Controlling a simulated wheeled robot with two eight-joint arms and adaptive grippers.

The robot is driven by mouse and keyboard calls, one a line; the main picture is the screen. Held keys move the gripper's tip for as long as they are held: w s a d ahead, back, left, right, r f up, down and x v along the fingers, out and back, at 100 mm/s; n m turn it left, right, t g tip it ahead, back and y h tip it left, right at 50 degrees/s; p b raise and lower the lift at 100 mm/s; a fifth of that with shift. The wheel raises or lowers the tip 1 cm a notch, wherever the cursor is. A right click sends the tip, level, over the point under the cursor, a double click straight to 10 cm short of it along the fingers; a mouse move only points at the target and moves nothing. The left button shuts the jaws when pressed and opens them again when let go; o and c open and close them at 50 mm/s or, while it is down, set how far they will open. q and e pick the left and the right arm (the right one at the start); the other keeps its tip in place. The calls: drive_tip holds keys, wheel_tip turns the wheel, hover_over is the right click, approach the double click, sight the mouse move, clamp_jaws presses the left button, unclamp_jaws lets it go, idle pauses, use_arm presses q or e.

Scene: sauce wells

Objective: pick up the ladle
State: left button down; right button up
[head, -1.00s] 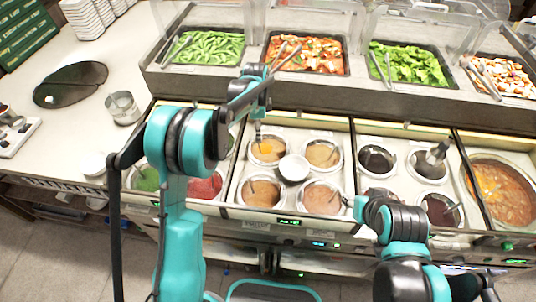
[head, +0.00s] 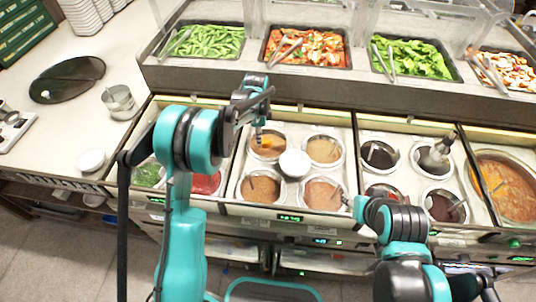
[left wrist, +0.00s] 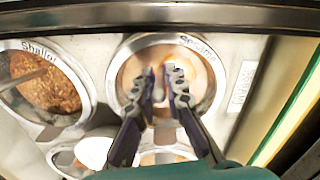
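My left gripper (head: 259,136) is over the back-left sauce well (head: 279,151) of the middle counter section. In the left wrist view the left gripper (left wrist: 162,85) points into the round well labelled Sesame (left wrist: 208,72), its fingers apart with a narrow gap. I cannot make out a ladle clearly between them; the fingers cover the middle of the well.
A white bowl (head: 294,163) sits between the middle wells. A Shallot well (left wrist: 45,80) lies left in the wrist view. Food trays (head: 305,46) line the raised shelf behind. A metal pot (head: 119,102) and white bowl (head: 90,160) stand on the left counter.

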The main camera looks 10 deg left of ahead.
use_arm(q)
wheel_tip(320, 180, up, 10)
drive_tip(key=p, duration=0.3)
use_arm(e)
wheel_tip(320, 180, up, 4)
drive_tip(key=shift+f, duration=0.25)
use_arm(q)
drive_tip(key=shift+f, duration=0.1)
drive_tip(key=shift+f+b, duration=2.2)
drive_tip(key=shift+f, duration=1.65)
use_arm(e)
drive_tip(key=shift+f, duration=2.4)
use_arm(q)
drive_tip(key=shift+d, duration=0.1)
